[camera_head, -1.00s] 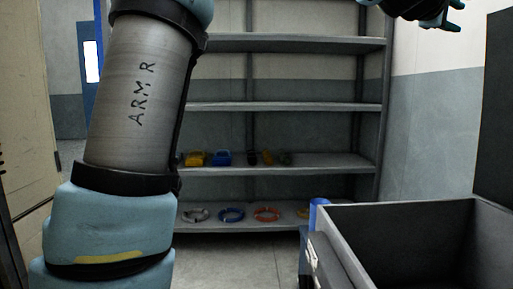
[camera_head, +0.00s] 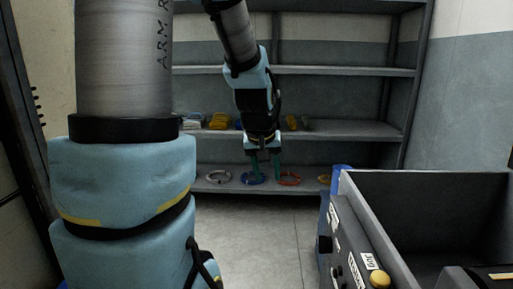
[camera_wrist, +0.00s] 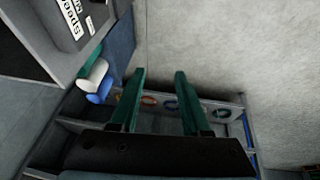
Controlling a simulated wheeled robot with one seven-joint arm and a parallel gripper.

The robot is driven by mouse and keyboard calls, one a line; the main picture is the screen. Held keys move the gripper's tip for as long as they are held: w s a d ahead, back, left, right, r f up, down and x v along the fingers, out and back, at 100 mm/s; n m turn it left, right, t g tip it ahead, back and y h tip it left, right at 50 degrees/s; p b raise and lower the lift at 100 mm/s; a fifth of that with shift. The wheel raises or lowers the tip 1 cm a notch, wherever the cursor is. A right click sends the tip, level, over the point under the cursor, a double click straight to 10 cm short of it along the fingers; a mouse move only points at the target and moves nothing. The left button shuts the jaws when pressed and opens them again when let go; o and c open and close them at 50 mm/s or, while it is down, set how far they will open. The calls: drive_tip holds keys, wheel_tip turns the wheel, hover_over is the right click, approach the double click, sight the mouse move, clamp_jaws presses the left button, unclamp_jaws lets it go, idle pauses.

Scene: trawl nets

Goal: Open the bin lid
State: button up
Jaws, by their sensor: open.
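No shut bin lid can be made out. A large dark grey open-topped box (camera_head: 420,186) stands at the right in the head view; I cannot tell if it is the bin. A labelled panel with a yellow knob (camera_head: 380,279) is on its near left side. A sliver of dark upright panel shows at the right edge. My gripper (camera_head: 265,174) hangs pointing down in front of the shelves, left of the box and apart from it. In the wrist view, its two green fingers (camera_wrist: 160,72) are apart with nothing between them.
A grey shelf rack (camera_head: 350,140) stands at the back. A blue cylinder (camera_head: 341,170) is beside the box. The floor (camera_head: 250,235) in the middle is clear.

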drive_tip(key=s+a+f+g+y, duration=0.1)
drive_tip(key=s+a+f+g, duration=0.3)
drive_tip(key=s+a, duration=0.6)
wheel_tip(320, 180, up, 18)
drive_tip(key=t+p, duration=0.1)
drive_tip(key=p, duration=1.8)
drive_tip(key=shift+w+d+f+m, duration=0.2)
drive_tip(key=shift+w+d+m, duration=0.05)
drive_tip(key=shift+w+m, duration=0.1)
